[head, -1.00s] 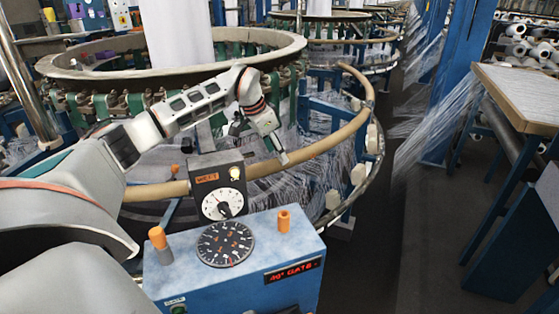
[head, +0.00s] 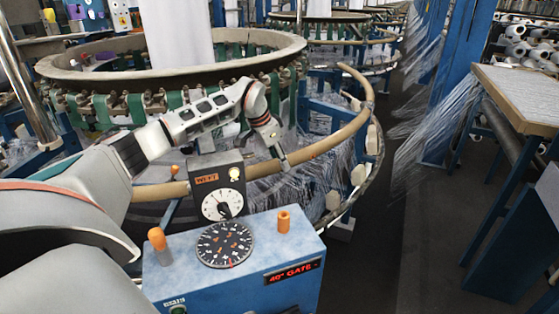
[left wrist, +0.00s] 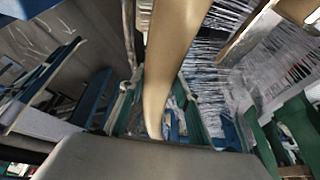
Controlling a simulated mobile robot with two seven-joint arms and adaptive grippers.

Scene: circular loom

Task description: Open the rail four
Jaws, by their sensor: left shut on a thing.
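A tan curved rail (head: 325,144) arcs around the near side of the loom, in front of the big round ring (head: 240,55). My left arm reaches over from the left, and my left gripper (head: 284,163) is shut on this rail right of the weft dial box. The fingertips are small and partly hidden in the head view. The left wrist view shows the rail (left wrist: 172,60) running up from the gripper. Which number the rail bears cannot be read. My right gripper is not in view.
A blue control box (head: 250,275) with orange knobs, a round dial and a red "GATE" display stands in front. The weft dial box (head: 218,187) is just behind it. A table (head: 520,90) stands at the right. Dark floor between is clear.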

